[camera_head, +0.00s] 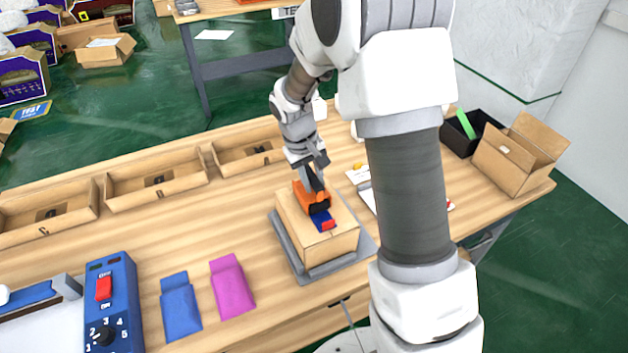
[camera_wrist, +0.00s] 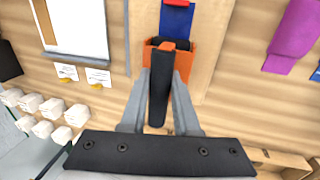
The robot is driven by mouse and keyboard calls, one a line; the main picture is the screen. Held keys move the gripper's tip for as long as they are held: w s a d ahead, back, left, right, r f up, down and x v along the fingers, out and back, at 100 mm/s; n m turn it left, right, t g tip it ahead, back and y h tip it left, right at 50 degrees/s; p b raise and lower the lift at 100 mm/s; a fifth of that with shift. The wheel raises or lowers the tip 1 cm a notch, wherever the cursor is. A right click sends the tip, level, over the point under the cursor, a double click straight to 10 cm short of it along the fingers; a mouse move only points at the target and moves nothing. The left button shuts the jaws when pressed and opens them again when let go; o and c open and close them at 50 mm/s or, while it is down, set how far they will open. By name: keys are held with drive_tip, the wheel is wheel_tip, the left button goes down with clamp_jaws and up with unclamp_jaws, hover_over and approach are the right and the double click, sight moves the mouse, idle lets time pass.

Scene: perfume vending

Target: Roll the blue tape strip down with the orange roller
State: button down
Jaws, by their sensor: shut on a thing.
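My gripper (camera_head: 312,178) is shut on the black handle of the orange roller (camera_head: 307,197). In the wrist view the black handle sits between the two grey fingers (camera_wrist: 159,100), and the roller's orange body (camera_wrist: 180,62) lies just beyond them. The roller is on top of a closed cardboard box (camera_head: 330,241). The blue tape strip (camera_head: 319,218) lies on the box top beside the roller, with a red piece at its end. It also shows in the wrist view (camera_wrist: 176,20). Part of the strip is hidden by the roller.
The box stands on a grey plate (camera_head: 306,278). A blue pouch (camera_head: 180,308) and a magenta pouch (camera_head: 232,288) lie to the left. Cardboard trays (camera_head: 157,186) line the back edge. An open cardboard box (camera_head: 513,158) and a black bin (camera_head: 455,137) stand at right.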

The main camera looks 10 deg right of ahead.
drive_tip(key=shift+r+p, duration=2.4)
drive_tip(key=shift+r, duration=1.15)
